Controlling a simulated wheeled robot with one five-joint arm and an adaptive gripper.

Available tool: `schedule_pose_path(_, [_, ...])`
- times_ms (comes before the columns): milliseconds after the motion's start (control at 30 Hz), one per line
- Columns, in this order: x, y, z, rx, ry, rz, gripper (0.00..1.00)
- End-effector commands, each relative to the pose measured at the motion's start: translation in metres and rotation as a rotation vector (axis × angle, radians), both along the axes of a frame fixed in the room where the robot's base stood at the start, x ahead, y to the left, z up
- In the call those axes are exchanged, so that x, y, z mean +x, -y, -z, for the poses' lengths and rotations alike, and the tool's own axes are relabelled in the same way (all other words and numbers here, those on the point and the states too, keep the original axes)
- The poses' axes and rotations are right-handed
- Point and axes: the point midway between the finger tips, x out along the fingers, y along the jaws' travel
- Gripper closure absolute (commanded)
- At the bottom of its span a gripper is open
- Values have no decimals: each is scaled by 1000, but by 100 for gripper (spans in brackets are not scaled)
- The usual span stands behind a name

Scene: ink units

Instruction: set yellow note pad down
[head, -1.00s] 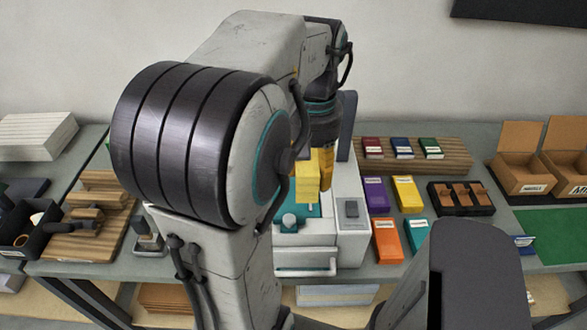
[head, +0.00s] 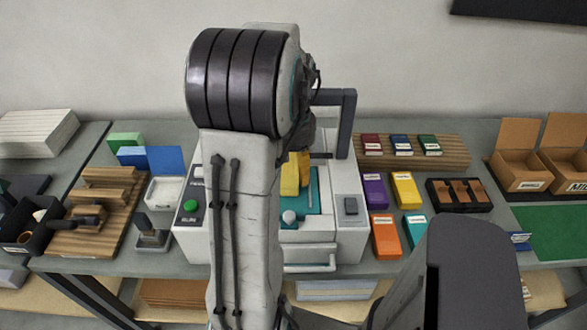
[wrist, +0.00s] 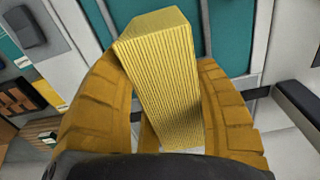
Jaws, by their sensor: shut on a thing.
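The yellow note pad (wrist: 160,70) is a ribbed yellow block. In the wrist view it stands tilted between the two fingers of my gripper (wrist: 165,105), which is shut on it. In the head view the pad (head: 289,178) shows beside my arm, above the white machine with the teal bed (head: 313,190). The teal surface also shows behind the pad in the wrist view (wrist: 225,35). My arm hides part of the machine and most of the gripper. I cannot tell whether the pad touches the bed.
The machine has a dark upright frame (head: 346,125) at its back right and a green button (head: 190,206) at its left. Purple, yellow, orange and teal boxes lie to its right, near a black tray (head: 459,209). A wooden rack (head: 100,205) stands left.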

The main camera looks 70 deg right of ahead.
Motion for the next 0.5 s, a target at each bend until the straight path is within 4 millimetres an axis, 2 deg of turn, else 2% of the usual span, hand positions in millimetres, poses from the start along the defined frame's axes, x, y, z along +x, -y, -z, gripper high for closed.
schedule_pose_path(133, [0, 0, 7, -1, 0, 0, 82])
schedule_pose_path(500, [0, 0, 10, -1, 0, 0, 82])
